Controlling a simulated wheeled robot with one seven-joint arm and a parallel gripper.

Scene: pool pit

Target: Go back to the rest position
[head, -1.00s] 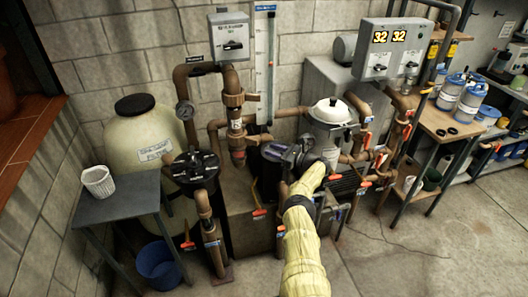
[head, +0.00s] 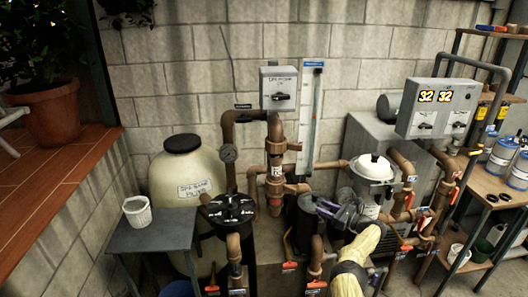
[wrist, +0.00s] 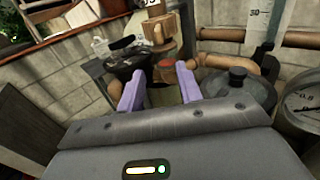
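My gripper (head: 322,207) is low in the head view, at the end of my yellow-sleeved arm, among the pipes and left of the white-lidded canister (head: 372,168). In the wrist view its two purple fingers (wrist: 160,90) stand apart with nothing held between them. Beyond the fingers are a red-topped fitting (wrist: 172,66), brown pipes and a dark round lid (wrist: 235,82). I cannot tell from these views how close the fingers are to the pipes.
A black-lidded strainer (head: 231,208) and pale filter tank (head: 185,172) stand to the left. A side table (head: 150,236) holds a white basket (head: 137,212). Control box (head: 440,107) and pipes with red-handled valves crowd the right. A shelf (head: 490,205) stands farther right.

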